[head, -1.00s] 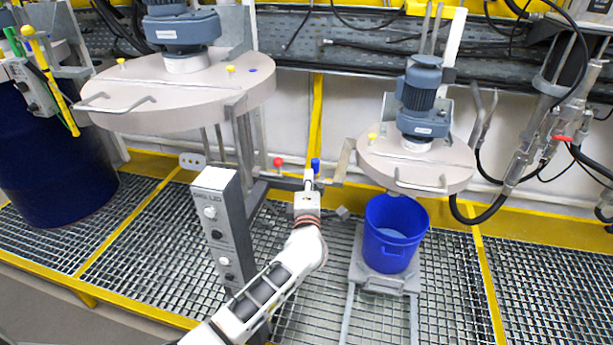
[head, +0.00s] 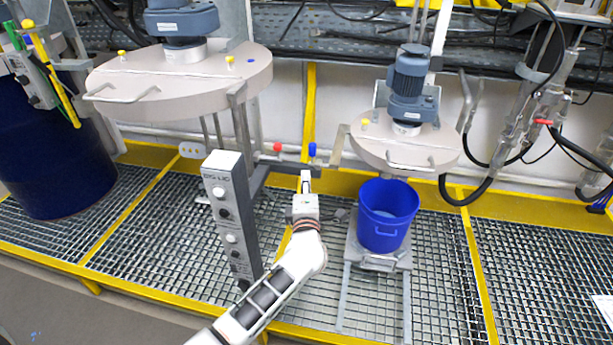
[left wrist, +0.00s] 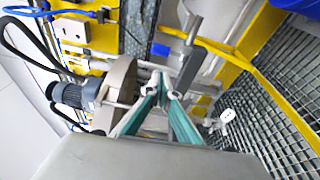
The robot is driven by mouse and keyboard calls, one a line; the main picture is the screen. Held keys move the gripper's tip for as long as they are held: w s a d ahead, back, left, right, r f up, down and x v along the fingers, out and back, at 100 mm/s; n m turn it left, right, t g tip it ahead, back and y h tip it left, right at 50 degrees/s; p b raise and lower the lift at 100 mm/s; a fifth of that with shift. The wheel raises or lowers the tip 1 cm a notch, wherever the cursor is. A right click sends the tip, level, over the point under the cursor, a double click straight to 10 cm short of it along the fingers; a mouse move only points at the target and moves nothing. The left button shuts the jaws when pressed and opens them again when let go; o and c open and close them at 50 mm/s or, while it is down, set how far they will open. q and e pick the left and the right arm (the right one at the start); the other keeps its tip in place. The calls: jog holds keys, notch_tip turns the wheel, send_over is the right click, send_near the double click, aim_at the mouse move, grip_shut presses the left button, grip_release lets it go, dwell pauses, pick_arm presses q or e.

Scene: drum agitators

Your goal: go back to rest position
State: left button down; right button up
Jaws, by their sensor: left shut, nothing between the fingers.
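My left gripper (head: 305,182) is in the middle of the head view, at the end of my white arm. It is shut with nothing between its fingers. In the left wrist view its teal-sided fingers (left wrist: 163,92) meet at the tips. It points toward the red knob (head: 277,148) and the blue knob (head: 312,150), with a visible gap below the blue one. The grey control post (head: 232,215) stands to its left. The blue bucket (head: 387,215) stands to its right under the small lid. My right gripper is not in view.
The large round lid with its motor (head: 180,75) is at upper left, the smaller one (head: 404,145) at right. A dark blue drum (head: 55,160) stands far left. Hoses and pipes (head: 530,120) hang at right. The grated floor (head: 440,270) in front is clear.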

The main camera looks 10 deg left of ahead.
pick_arm(q)
jog(key=s+f+m+g+h, duration=0.1)
jog(key=s+f+m+h, duration=0.2)
jog(key=s+f+m, duration=0.5)
jog(key=s+a+f+m+g+h, duration=0.15)
jog(key=s+f+m, duration=0.35)
jog(key=s, duration=0.6)
jog(key=s+f+m+g+h, duration=0.2)
jog(key=s+f+m+h, duration=0.2)
jog(key=s+m, duration=0.45)
jog(key=s+a+f+m+g+y, duration=0.1)
jog(key=s+a+f, duration=0.1)
jog(key=s, duration=0.2)
jog(key=s+a+f+m+g+y, duration=0.1)
jog(key=s+a+f+m, duration=0.1)
jog(key=s, duration=0.3)
jog(key=shift+s+a+f, duration=0.2)
jog(key=shift+a+f, duration=0.55)
jog(key=shift+a, duration=0.05)
jog(key=shift+m+g, duration=0.25)
